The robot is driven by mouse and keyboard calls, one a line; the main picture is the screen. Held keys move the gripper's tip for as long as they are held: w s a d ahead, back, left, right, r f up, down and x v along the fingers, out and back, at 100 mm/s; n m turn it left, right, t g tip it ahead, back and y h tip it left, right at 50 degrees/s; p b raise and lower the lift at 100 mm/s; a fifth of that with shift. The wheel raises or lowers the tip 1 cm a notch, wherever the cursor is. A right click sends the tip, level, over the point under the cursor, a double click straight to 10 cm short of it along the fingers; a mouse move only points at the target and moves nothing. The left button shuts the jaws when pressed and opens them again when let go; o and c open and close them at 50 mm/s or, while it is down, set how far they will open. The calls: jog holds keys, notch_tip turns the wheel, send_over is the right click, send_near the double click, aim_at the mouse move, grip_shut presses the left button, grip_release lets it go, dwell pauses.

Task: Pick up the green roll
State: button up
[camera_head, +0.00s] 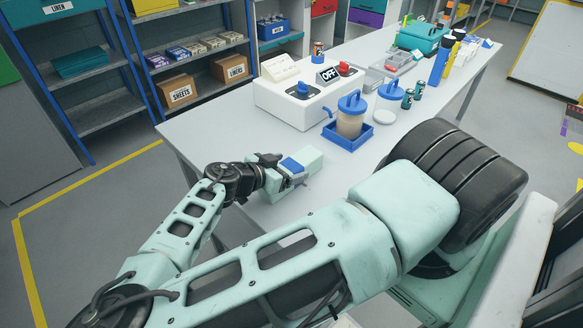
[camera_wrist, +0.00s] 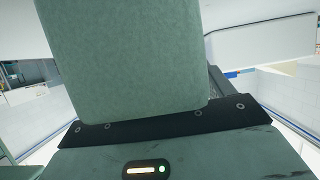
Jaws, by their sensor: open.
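I cannot make out a green roll for certain in either view. My gripper (camera_head: 308,162), pale green with a blue patch on top, is over the near left part of the white table (camera_head: 235,125) in the head view. It is open; its fingertips are hard to make out, and I see nothing held. In the wrist view a large pale green, rounded block (camera_wrist: 125,55) fills the middle, above a dark strip and a panel with a small light. I cannot tell whether that block is part of me.
A white box with an "OFF" sign (camera_head: 328,75) stands beyond my gripper. A blue-lidded jar (camera_head: 350,118) stands in a blue tray (camera_head: 338,139). Dark cans (camera_head: 407,101), a blue bottle (camera_head: 439,66) and a teal case (camera_head: 420,37) stand farther back. Shelves (camera_head: 185,50) line the left.

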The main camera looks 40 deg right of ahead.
jog(key=shift+d+f, duration=0.1)
jog(key=c, duration=1.2)
jog(key=shift+c, duration=0.2)
